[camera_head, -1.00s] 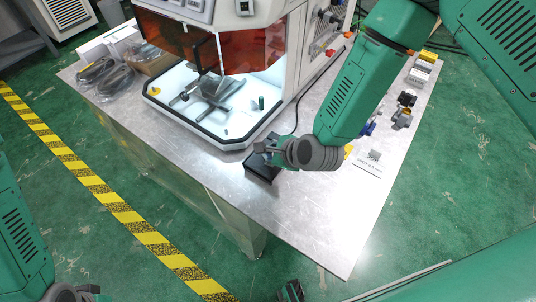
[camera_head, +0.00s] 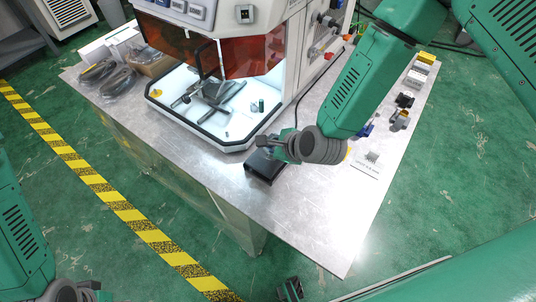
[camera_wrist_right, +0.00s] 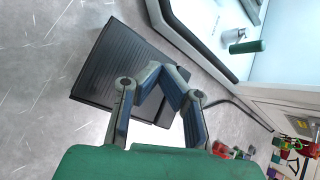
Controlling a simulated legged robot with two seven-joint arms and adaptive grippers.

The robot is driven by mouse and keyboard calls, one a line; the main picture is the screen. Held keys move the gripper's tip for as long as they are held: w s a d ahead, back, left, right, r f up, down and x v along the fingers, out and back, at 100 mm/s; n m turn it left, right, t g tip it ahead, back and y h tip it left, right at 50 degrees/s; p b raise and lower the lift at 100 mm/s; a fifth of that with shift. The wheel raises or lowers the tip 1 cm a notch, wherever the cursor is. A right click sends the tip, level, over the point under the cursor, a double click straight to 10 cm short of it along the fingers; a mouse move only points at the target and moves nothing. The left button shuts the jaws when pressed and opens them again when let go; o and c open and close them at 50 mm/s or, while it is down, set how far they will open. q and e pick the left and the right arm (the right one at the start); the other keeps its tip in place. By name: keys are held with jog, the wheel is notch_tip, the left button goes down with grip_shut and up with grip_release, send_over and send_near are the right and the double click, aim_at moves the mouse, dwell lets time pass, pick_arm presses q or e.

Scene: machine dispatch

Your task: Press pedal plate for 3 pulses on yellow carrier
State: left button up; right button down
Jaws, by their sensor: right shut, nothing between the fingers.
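The black pedal plate (camera_head: 263,169) lies on the metal table in front of the machine. It also shows in the right wrist view (camera_wrist_right: 112,62), with a ribbed top. My right gripper (camera_head: 268,143) is shut and empty at the pedal's far edge. In the right wrist view its fingertips (camera_wrist_right: 167,76) overlap the pedal's near part; whether they touch it I cannot tell. A yellow block (camera_head: 427,57) sits at the table's far right; whether it is the yellow carrier is unclear.
The machine (camera_head: 232,20) with orange shields stands behind the pedal, its lit white bed (camera_head: 215,125) holding a metal fixture. A dark cable runs from the pedal. Small parts (camera_head: 404,100) and a printed card (camera_head: 369,165) lie at right. The table's front is clear.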

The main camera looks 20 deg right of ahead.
jog(key=shift+w+d+r+p, duration=0.15)
jog(key=shift+r+p, duration=1)
jog(key=shift+r, duration=0.8)
jog(key=shift+f, duration=0.1)
